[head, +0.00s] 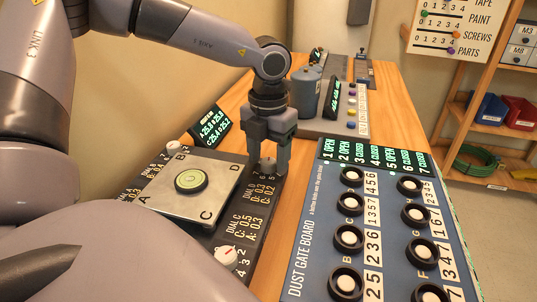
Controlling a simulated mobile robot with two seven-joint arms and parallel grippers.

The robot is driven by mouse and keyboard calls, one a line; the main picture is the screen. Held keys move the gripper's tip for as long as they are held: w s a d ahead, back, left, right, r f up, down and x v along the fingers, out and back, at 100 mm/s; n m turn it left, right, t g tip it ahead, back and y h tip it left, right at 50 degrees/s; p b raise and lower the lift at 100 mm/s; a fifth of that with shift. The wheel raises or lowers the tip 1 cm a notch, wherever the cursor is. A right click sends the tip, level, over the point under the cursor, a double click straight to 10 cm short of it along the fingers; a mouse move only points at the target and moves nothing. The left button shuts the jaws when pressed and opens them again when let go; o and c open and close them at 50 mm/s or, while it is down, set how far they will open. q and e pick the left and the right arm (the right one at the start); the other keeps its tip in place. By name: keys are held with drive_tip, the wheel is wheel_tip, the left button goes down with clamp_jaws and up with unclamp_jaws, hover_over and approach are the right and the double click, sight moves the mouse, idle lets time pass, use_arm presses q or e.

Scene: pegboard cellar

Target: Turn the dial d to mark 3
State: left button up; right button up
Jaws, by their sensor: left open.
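The levelling unit has a square metal plate (221,183) with corners lettered A, B, C and D and a round green bubble level (191,180) in its middle. Dial d (267,165) is a small pale knob beyond corner D, on a dark base with numbers around it. My left gripper (268,164) points down over dial d, open, with its fingers on either side of the knob. Whether they touch it is unclear. The dial's pointer is hidden. My right gripper is not in view.
Dial c (226,255) and dial b (173,147) sit by other corners. A small green readout (210,124) stands behind the plate. The dust gate board (318,230) with several round knobs lies close on the right.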

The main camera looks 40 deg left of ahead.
use_arm(q)
drive_tip(key=c, duration=1)
drive_tip(key=shift+c, duration=0.2)
drive_tip(key=m+b, duration=0.2)
drive_tip(key=m, duration=0.1)
drive_tip(key=shift+f+b, duration=0.1)
drive_tip(key=shift+b, duration=0.3)
drive_tip(key=m+b, duration=0.1)
drive_tip(key=m, duration=0.3)
drive_tip(key=m+b, duration=0.1)
drive_tip(key=m, duration=0.3)
drive_tip(key=shift+m, duration=2.3)
